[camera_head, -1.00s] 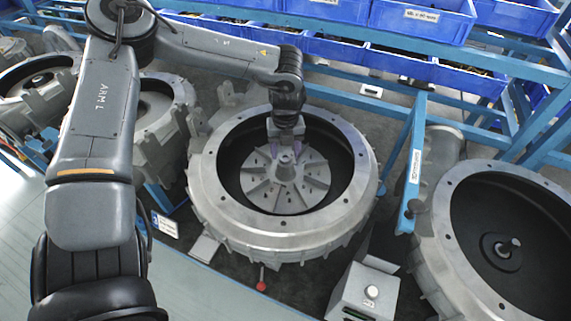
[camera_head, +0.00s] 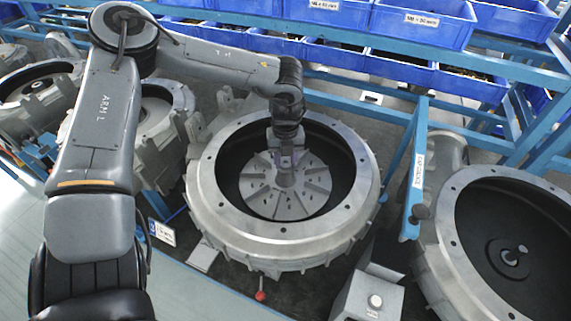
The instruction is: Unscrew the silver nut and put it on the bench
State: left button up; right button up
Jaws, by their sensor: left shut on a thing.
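My left gripper (camera_head: 286,164) points down into the round metal blower housing (camera_head: 217,214) in the middle of the view. It is shut at the hub of the grey finned impeller (camera_head: 270,204). The silver nut is hidden behind the fingers at the hub, and I cannot make out its edges. I cannot tell from this view whether the nut is still on its shaft. My right gripper is not in view.
A grey box with a white button (camera_head: 375,301) is at the front. Blue bins (camera_head: 425,28) line the back rack. Bench surface (camera_head: 190,290) at the front left is clear.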

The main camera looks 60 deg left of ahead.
pick_arm(q)
jog(key=shift+f+n+b, duration=0.15)
jog(key=shift+n+b, duration=0.4)
jog(key=shift+n, duration=0.25)
jog(key=n+b, duration=0.2)
jog(key=n, duration=0.2)
jog(key=n+b, duration=0.1)
jog(key=n, duration=0.2)
jog(key=shift+n+b, duration=0.35)
jog(key=shift+n, duration=0.05)
jog(key=n+b, duration=0.1)
jog(key=n, duration=0.2)
jog(key=shift+b, duration=0.35)
jog(key=n+b, duration=0.3)
jog(key=n, duration=0.4)
jog(key=n+b, duration=0.2)
jog(key=n, duration=0.2)
jog(key=shift+b, duration=0.35)
jog(key=shift+n+b, duration=0.3)
jog(key=shift+n, duration=0.5)
